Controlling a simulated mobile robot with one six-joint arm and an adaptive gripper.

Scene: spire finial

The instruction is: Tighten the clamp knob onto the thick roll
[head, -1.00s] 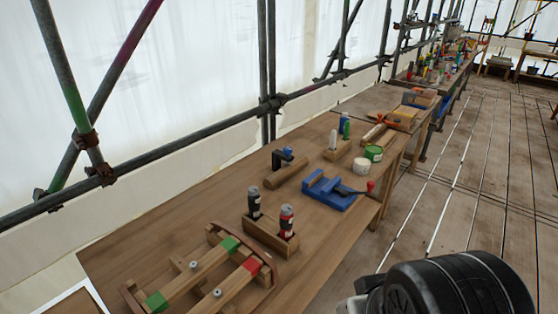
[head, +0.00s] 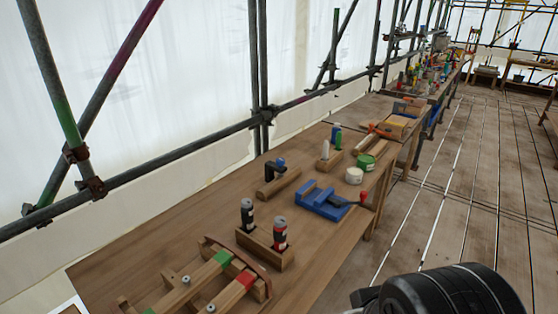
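A black clamp-like bracket (head: 269,172) with a blue knob (head: 281,162) stands at a wooden block or roll (head: 279,184) on the workbench. Whether the knob bears on the wood is too small to tell. A blue vise (head: 318,201) with a dark handle and red end knob (head: 362,197) sits just right of it. I cannot tell for certain which piece is the thick roll. My gripper does not show; only a rounded black part of my arm fills the bottom right, over the floor and away from the bench.
The long workbench (head: 150,255) carries a wooden holder (head: 264,249) with two cans, a wooden frame with red and green blocks (head: 222,258), a white pot (head: 354,175) and a green tin (head: 365,161). Scaffold poles (head: 255,70) stand behind. The plank floor (head: 455,190) is clear at right.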

